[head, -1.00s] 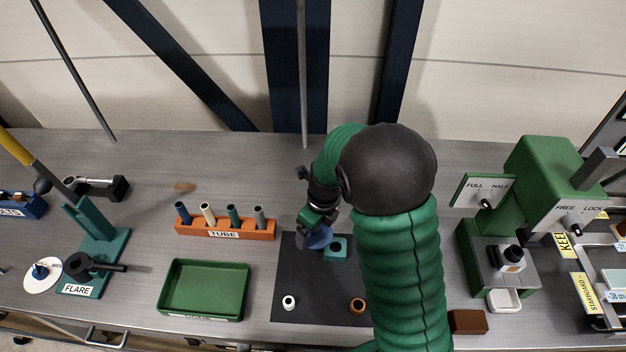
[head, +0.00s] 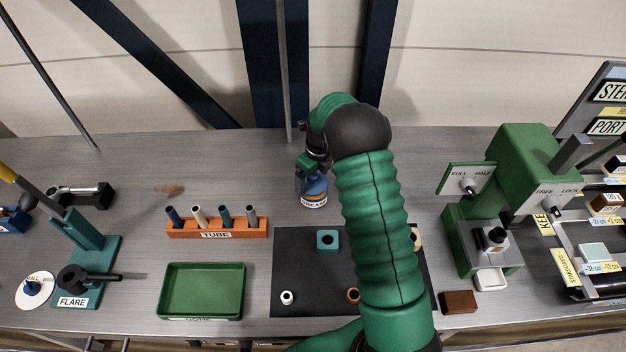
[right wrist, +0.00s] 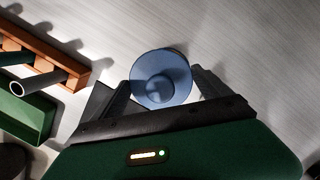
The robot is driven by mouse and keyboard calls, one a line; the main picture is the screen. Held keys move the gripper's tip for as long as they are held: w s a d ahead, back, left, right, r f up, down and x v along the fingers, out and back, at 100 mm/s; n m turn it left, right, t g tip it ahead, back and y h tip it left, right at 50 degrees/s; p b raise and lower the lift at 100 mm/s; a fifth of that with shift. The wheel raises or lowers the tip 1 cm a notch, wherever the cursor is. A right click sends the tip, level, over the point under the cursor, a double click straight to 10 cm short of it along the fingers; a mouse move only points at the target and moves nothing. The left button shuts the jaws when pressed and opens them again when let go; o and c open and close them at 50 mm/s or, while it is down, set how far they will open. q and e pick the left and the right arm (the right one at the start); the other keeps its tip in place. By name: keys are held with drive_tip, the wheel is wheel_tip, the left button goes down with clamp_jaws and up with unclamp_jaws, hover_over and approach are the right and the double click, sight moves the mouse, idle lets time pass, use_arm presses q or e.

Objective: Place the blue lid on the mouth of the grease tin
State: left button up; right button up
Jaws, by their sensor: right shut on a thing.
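My right gripper (head: 312,177) is shut on the blue lid (head: 314,187), a round disc with a raised centre. In the right wrist view, the lid (right wrist: 161,66) sits between the two fingers (right wrist: 160,84). The grease tin (head: 314,201), with a white and yellow label, stands on the bench behind the black mat. The lid is over the tin in the head view; I cannot tell whether they touch. The tin's mouth is hidden by the lid and gripper. My left gripper is not in view.
An orange tube rack (head: 217,228) and a green tray (head: 202,291) are to the left. The black mat (head: 320,290) holds a teal block (head: 327,239) and small rings. A green press (head: 490,215) stands right. Bare bench lies between rack and tin.

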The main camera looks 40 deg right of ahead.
sight(314, 183)
drive_tip(key=shift+w+d+r, duration=0.1)
drive_tip(key=shift+d, duration=0.15)
drive_tip(key=shift+f, duration=0.25)
wheel_tip(314, 183, down, 3)
drive_tip(key=shift+w+d+r+p, duration=0.1)
drive_tip(key=shift+p, duration=0.55)
drive_tip(key=shift+w+d+f, duration=0.1)
drive_tip(key=shift+d+f, duration=0.1)
drive_tip(key=shift+f, duration=0.2)
drive_tip(key=o, duration=1.1)
drive_tip(key=shift+o, duration=0.2)
drive_tip(key=shift+a+r, duration=0.1)
drive_tip(key=shift+r, duration=0.05)
